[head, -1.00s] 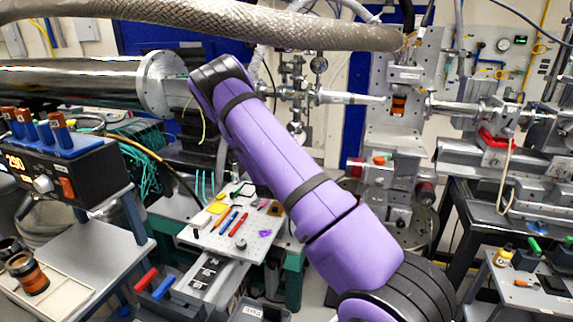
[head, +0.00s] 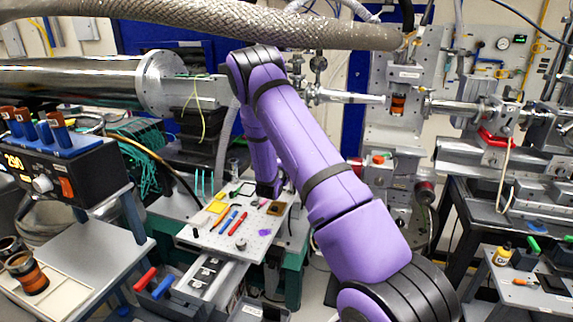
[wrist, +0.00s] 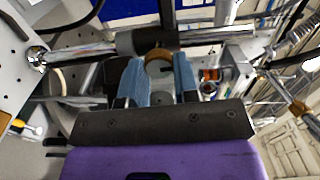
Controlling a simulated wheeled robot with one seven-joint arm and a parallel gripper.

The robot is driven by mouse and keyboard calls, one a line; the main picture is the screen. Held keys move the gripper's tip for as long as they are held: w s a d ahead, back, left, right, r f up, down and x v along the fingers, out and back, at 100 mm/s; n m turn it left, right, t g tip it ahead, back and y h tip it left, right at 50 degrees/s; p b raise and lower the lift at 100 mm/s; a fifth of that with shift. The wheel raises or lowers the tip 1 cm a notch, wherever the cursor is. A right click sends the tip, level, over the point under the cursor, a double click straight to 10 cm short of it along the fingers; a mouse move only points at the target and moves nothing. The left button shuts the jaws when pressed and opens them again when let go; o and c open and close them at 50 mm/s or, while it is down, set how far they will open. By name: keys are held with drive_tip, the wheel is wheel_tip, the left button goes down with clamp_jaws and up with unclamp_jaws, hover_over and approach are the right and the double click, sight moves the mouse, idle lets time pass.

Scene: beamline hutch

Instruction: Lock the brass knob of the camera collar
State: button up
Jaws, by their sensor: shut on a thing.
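In the wrist view, my gripper (wrist: 158,70) has its two blue-grey fingers on either side of a rounded brass-coloured piece (wrist: 158,55). The fingers touch it left and right. Its lower part is hidden between them, and I cannot tell for sure that it is the collar's knob. A dark cylinder lies right behind it. An orange-ringed part (wrist: 211,75) shows to the right of the fingers; a similar orange-ringed part (head: 398,104) is on the beamline in the head view. In the head view my gripper is hidden behind my arm.
A perforated plate (head: 213,238) with pens and small tools lies below my arm. A braided hose (head: 230,25) crosses above it. A control box (head: 60,170) stands at the left. A brass fitting (wrist: 299,107) is at the right of the wrist view.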

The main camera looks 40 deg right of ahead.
drive_tip(key=shift+m, duration=0.3)
idle(0.4)
drive_tip(key=o, duration=0.9)
drive_tip(key=shift+f, duration=0.1)
drive_tip(key=shift+a, duration=0.1)
